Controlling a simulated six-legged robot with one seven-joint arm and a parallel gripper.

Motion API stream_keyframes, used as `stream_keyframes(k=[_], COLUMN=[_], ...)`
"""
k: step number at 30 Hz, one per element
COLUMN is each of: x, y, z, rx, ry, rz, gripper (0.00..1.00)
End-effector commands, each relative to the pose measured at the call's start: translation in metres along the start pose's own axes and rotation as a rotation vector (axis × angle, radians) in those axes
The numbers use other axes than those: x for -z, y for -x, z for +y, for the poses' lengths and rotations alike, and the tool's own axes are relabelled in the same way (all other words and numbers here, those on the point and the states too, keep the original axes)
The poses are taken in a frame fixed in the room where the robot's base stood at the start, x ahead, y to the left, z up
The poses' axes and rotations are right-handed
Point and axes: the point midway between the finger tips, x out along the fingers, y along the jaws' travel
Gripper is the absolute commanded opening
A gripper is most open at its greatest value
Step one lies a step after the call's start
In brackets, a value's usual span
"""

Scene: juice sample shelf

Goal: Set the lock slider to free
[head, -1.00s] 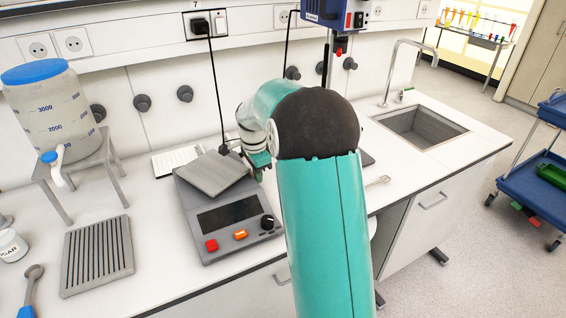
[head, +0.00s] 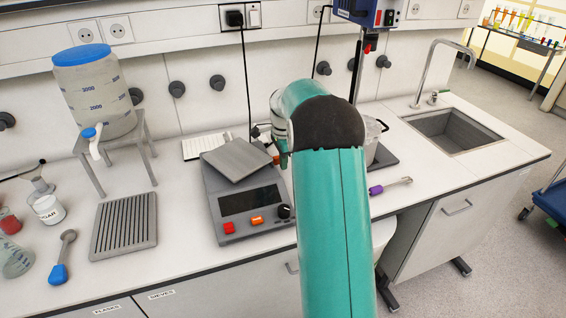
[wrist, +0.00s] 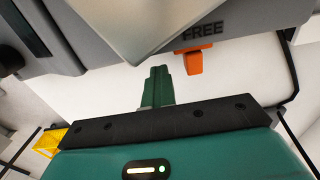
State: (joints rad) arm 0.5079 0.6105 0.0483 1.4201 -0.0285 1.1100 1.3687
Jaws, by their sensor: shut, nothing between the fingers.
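The grey balance-like device (head: 228,222) stands on the bench with a tilted square plate (head: 237,160) on top. In the wrist view, the orange lock slider (wrist: 194,62) sticks out from the device's grey edge (wrist: 245,22), right by the printed word FREE (wrist: 203,29). An orange bit at the device's back right edge shows in the head view (head: 276,159), partly hidden by my arm. My gripper (wrist: 158,72) is shut and empty. Its green fingertips are just left of the slider in the wrist view, with a gap between. In the head view my arm hides the fingers.
A glass beaker on a dark plate (head: 385,158) stands right of my arm. A ribbed grey tray (head: 124,226) lies left.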

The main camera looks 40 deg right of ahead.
Motion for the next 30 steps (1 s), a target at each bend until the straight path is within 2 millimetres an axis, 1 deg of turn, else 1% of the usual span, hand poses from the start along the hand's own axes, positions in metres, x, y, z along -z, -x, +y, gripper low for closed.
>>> stream_keyframes(k=[7, 11, 12, 13, 30], x=[-0.0017, -0.0027, -0.0033, -0.0035, -0.0032], y=[-0.0008, -0.0009, -0.0009, -0.0009, 0.0003], z=[0.0022, 0.0030, 0.0032, 0.0033, 0.0030], rx=[-0.002, -0.002, -0.002, -0.002, -0.002], ry=[0.000, 0.000, 0.000, 0.001, 0.000], rz=[0.001, 0.002, 0.002, 0.002, 0.002], gripper=[0.00, 0.25, 0.33, 0.38, 0.38])
